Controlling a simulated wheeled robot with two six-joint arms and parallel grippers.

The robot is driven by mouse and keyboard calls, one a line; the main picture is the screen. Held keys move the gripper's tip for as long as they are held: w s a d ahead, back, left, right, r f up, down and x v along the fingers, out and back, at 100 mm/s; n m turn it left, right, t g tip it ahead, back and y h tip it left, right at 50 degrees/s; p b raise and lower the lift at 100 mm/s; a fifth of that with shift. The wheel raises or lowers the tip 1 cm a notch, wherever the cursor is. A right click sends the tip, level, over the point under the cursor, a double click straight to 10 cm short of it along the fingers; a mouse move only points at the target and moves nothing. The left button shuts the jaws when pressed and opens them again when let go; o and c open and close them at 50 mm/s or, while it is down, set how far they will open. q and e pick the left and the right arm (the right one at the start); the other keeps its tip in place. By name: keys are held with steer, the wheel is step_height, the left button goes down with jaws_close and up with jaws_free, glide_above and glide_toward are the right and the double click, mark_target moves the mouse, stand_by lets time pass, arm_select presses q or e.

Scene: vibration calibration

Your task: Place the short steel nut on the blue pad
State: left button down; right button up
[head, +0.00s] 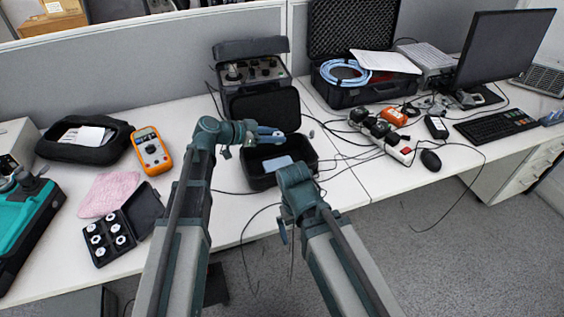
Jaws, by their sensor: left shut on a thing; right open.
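A small light-blue pad (278,163) lies in the open black case (311,160) in the middle of the desk. My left gripper (274,134) is above the back part of this case, just beyond the pad in the picture. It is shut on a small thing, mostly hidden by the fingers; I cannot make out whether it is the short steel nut. Several steel nuts sit in the open black nut box (101,258) at the left. My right gripper (284,232) hangs low in front of the desk edge, open and empty.
An orange multimeter (151,150) and a pink cloth (109,194) lie left of my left arm. A power strip (380,135), cables and a mouse (430,160) lie to the right. A large black case (350,95) stands behind.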

mark_target(274, 165)
arm_select(q)
steer(key=shift+f+b, duration=5.05)
steer(key=shift+f, duration=0.15)
steer(key=shift+c, duration=2.1)
jaws_free()
steer(key=shift+a+r, duration=0.1)
steer(key=shift+r, duration=0.25)
steer(key=shift+p+v, duration=2.65)
steer(key=shift+v, duration=3.25)
